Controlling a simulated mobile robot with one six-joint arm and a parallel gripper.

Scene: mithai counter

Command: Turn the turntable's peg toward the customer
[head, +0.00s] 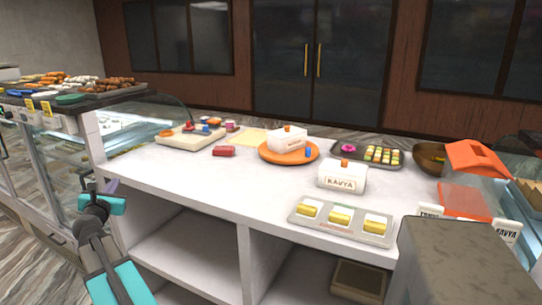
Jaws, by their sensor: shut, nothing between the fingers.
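The orange turntable (276,156) sits on the white counter, right of the picture's middle. A small blue peg (308,153) stands near its right front edge. A white box (286,141) with an orange piece on top rests on the turntable behind and left of the peg. My gripper (113,186) is at the lower left, by the counter's left front corner, well apart from the turntable. Its fingers are small here; they look shut and empty.
A white box marked KAVYA (342,180) stands right of and nearer than the turntable. A sweets tray (362,235) lies at the front edge. A red object (223,151) and a beige board (178,140) lie to the left. The counter's left front is clear.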

